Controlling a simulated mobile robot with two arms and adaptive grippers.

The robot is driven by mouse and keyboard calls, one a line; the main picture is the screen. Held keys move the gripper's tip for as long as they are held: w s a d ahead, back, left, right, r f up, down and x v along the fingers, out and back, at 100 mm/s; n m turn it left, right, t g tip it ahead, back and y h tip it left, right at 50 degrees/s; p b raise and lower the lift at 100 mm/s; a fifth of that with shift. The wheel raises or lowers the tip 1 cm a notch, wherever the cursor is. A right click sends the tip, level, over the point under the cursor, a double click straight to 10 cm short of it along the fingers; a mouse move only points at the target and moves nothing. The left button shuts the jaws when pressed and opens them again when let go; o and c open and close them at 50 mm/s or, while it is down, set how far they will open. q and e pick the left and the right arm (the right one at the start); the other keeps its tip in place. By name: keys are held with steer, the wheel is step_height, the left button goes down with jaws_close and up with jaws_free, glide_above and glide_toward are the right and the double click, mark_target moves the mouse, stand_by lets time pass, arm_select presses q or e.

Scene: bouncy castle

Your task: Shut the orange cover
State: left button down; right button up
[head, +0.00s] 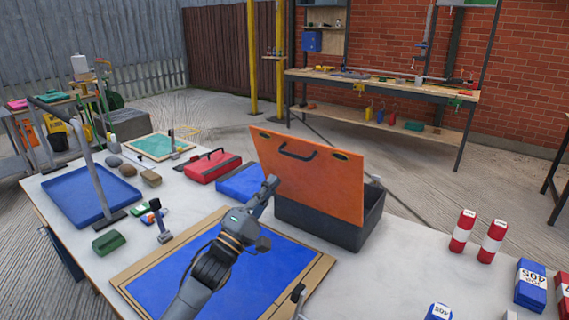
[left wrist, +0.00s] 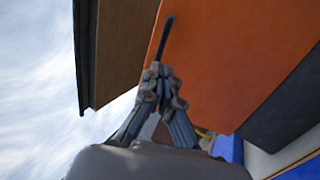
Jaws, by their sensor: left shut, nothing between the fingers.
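The orange cover (head: 325,185) stands raised and tilted on a dark grey box (head: 345,230), with a black handle (head: 297,151) near its upper edge. The box is open behind it. My left gripper (head: 272,183) is shut and empty, at the lower left of the cover's face in the head view. In the left wrist view, the shut fingertips (left wrist: 160,72) overlap the orange cover (left wrist: 235,55), beside a thin dark bar that may be the handle. I cannot tell whether they touch the cover. My right gripper is not in view.
A blue panel in a wooden frame (head: 312,278) lies under my left arm. A red case (head: 213,166) and a blue flat item (head: 240,183) lie left of the box. Red-and-white cans (head: 462,231) stand to the right. White tabletop is clear between box and cans.

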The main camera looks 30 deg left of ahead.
mark_target(291, 156)
arm_select(q)
steer(key=a+p+x, duration=0.1)
steer(key=x, duration=0.5)
steer(key=shift+w+d, duration=0.15)
steer(key=shift+d, duration=0.4)
steer(key=shift+r, duration=0.1)
